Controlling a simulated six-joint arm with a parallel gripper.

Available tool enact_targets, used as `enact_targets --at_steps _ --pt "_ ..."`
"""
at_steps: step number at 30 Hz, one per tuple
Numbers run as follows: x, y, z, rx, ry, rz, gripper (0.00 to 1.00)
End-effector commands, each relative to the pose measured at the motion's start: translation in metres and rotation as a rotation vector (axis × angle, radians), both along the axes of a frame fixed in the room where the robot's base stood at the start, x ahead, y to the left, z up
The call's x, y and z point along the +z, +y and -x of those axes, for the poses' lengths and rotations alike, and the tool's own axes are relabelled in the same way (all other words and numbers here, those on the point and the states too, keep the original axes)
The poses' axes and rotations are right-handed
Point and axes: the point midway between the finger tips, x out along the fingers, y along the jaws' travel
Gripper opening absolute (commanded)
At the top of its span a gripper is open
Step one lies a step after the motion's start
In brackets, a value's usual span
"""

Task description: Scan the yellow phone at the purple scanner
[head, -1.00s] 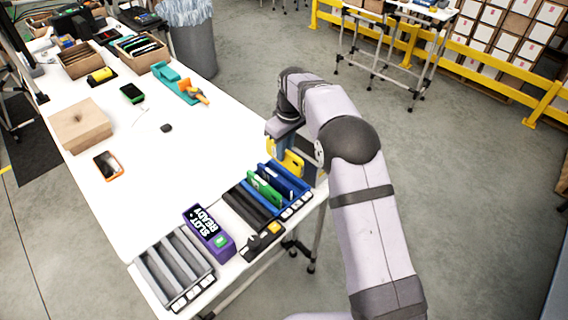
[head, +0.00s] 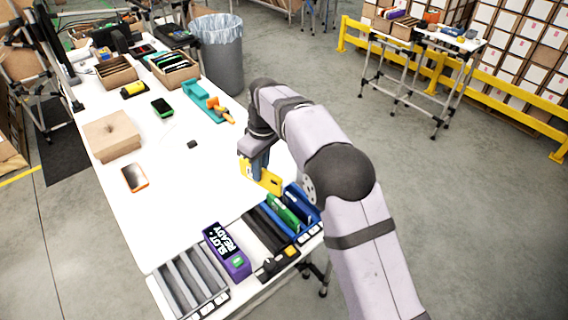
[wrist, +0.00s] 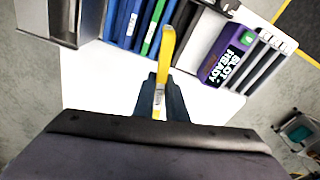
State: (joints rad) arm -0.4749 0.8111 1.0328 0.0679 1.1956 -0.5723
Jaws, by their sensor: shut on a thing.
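The yellow phone (head: 262,177) is held in my gripper (head: 256,166), above the white table behind the slotted racks. In the wrist view the phone (wrist: 165,55) shows edge-on, standing out between the two dark fingers (wrist: 161,98). The purple scanner (head: 228,252) lies at the table's front, left of my gripper in the head view, with a dark screen reading "SLOT READY" and a green button. It also shows in the wrist view (wrist: 228,60) to the right of the phone. The phone is apart from the scanner.
A blue rack (head: 302,211) holds a green phone (head: 284,211); a black rack stands beside it. A grey slotted rack (head: 188,282) is left of the scanner. An orange phone (head: 134,178) and a cardboard box (head: 112,137) lie farther left. The table's middle is mostly clear.

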Motion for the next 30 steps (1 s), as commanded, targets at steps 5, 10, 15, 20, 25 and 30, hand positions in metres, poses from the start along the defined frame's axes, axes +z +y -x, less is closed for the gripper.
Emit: enact_targets --at_steps 5,10,15,20,25,30 --pt "0.011 0.032 0.048 0.095 0.001 0.000 0.00" --pt "-0.002 0.045 0.092 0.134 0.003 0.001 0.00" --pt "-0.031 0.034 0.112 0.060 0.002 0.001 0.00" --pt "-0.056 0.025 0.118 -0.055 0.000 0.000 0.00" --pt "-0.059 0.032 0.107 -0.152 -0.004 -0.002 0.00" --pt "-0.058 0.036 0.101 -0.219 -0.002 -0.002 0.00"
